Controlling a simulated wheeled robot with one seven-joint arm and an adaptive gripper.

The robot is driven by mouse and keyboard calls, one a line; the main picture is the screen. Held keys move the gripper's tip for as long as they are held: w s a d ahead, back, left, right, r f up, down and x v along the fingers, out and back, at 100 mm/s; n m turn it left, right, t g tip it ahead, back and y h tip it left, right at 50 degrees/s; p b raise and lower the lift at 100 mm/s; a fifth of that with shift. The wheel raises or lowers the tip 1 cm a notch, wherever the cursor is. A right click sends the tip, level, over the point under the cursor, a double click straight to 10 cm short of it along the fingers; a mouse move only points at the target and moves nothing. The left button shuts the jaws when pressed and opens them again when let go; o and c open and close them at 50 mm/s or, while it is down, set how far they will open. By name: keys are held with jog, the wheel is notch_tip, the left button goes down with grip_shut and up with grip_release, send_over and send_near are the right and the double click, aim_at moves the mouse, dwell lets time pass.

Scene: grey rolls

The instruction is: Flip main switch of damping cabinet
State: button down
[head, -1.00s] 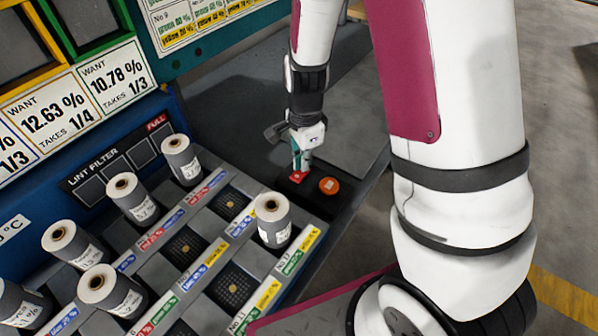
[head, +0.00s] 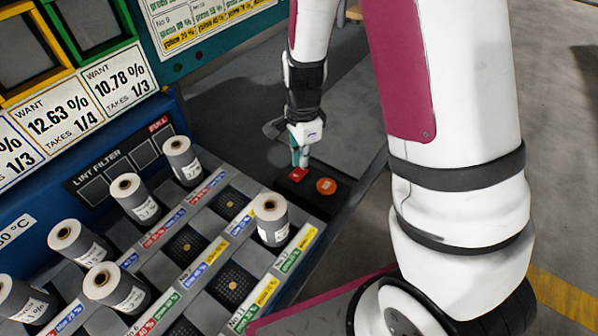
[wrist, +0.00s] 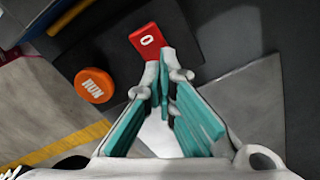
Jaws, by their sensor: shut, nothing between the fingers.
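A red switch marked 0 (head: 298,175) sits on a black box at the right end of the roll rack. It also shows in the wrist view (wrist: 147,41). My gripper (head: 302,160) is shut and empty, pointing down over the switch. In the wrist view my gripper's fingertips (wrist: 168,58) are close by the switch's lower right edge. I cannot tell whether they touch it. The teal finger pads are together. No other switch that could be the main one is clear in these views.
An orange RUN button (head: 326,186) is right beside the switch, also in the wrist view (wrist: 94,85). Several grey rolls (head: 271,220) stand on the rack to the left. A blue panel (head: 178,112) with a lint filter display is behind them. Open floor (head: 560,190) lies right.

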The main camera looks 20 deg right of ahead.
aim_at(302, 170)
jog(key=shift+r+p, duration=1.55)
jog(key=shift+r, duration=0.75)
jog(key=s+r+n+t, duration=0.2)
jog(key=s+r+n, duration=0.4)
jog(key=r, duration=0.5)
jog(key=s+r+n+t, duration=0.1)
jog(key=s+r+n, duration=0.5)
jog(key=r, duration=0.5)
jog(key=s+r+n+t, duration=0.2)
jog(key=s+n, duration=0.3)
jog(key=s, duration=0.4)
jog(key=shift+v, duration=0.8)
